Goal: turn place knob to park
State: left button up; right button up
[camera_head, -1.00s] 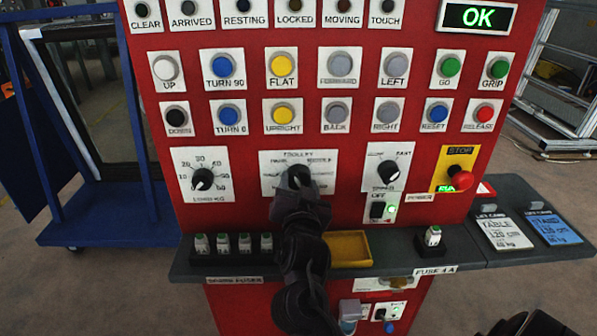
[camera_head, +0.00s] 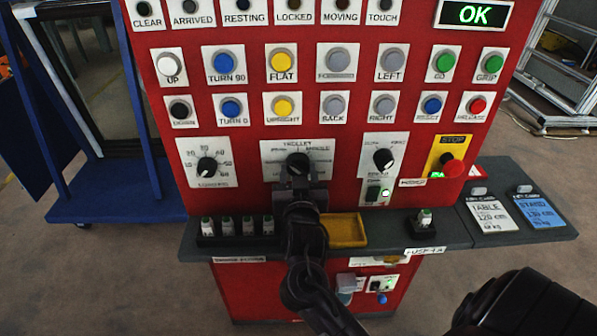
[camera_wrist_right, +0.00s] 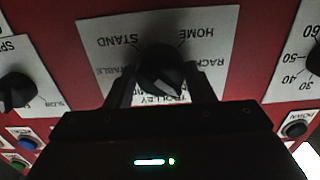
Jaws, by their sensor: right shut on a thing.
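The place knob (camera_head: 298,163) is a black dial on a white plate (camera_head: 272,150) in the middle of the red panel, with TROLLEY printed at the top in the head view. In the right wrist view, which is upside down, the knob (camera_wrist_right: 160,68) sits between my fingers, with STAND, HOME, RACK and TABLE labels around it. My right gripper (camera_head: 299,182) is shut on the knob from the front; it also shows in the right wrist view (camera_wrist_right: 161,88). The gripper hides the plate's lower part in the head view. I cannot read the pointer's setting. My left gripper is not in view.
Other dials flank it: a numbered dial (camera_head: 207,166) at left and a speed dial (camera_head: 383,158) at right. Below, a shelf (camera_head: 380,238) holds several fuses and a yellow tray (camera_head: 345,229). A red stop button (camera_head: 453,168) is at right, with rows of buttons above.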

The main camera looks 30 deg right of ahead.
jog(key=o, duration=1)
jog(key=shift+c, duration=0.2)
jog(key=b+v, duration=0.1)
jog(key=v, duration=0.6)
jog(key=shift+s+a, duration=0.25)
jog(key=shift+s, duration=0.05)
